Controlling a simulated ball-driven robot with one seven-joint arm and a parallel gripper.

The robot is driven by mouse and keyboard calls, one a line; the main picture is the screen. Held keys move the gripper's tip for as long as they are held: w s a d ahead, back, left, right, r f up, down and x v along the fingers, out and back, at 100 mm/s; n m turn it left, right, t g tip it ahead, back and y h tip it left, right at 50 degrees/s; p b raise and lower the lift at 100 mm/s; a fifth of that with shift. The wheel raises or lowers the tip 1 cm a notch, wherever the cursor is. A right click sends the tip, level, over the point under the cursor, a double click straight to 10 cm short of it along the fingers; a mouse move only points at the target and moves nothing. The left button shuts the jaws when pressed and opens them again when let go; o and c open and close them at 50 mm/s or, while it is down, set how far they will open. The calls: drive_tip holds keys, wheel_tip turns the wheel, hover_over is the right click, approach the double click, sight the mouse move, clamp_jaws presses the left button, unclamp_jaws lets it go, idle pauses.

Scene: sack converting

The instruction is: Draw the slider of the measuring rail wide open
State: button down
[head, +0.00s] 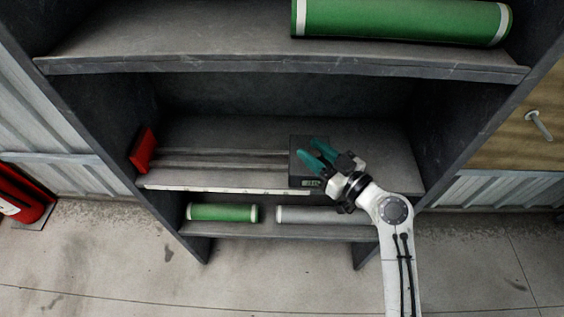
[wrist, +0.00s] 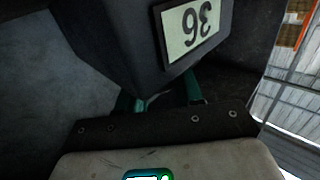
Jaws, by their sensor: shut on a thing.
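The measuring rail (head: 220,160) lies along the middle shelf in the head view, with a red end stop (head: 143,150) at its left. Its slider (head: 297,175) is a dark block with a small display (head: 312,183), well to the right of the red stop. My gripper (head: 310,150) is at the slider from the right, its teal fingers shut on it. In the wrist view the slider (wrist: 130,40) fills the upper middle, its display (wrist: 191,30) reading upside down. The teal fingers (wrist: 167,98) show below it; their exact contact is partly hidden.
A large green roll (head: 400,20) lies on the upper shelf. A smaller green roll (head: 222,212) and a grey roll (head: 318,215) lie on the low shelf. The shelf's right side wall (head: 455,120) stands beyond the slider, with some bare shelf between.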

drive_tip(key=d+b, duration=0.4)
drive_tip(key=d, duration=0.5)
drive_tip(key=shift+s, duration=0.15)
drive_tip(key=c, duration=0.8)
unclamp_jaws()
drive_tip(key=shift+d, duration=0.15)
drive_tip(key=shift+c, duration=0.2)
drive_tip(key=b+v, duration=0.1)
drive_tip(key=v, duration=0.9)
drive_tip(key=shift+s+d+b, duration=0.25)
drive_tip(key=shift+s+b, duration=0.05)
drive_tip(key=shift+b, duration=0.05)
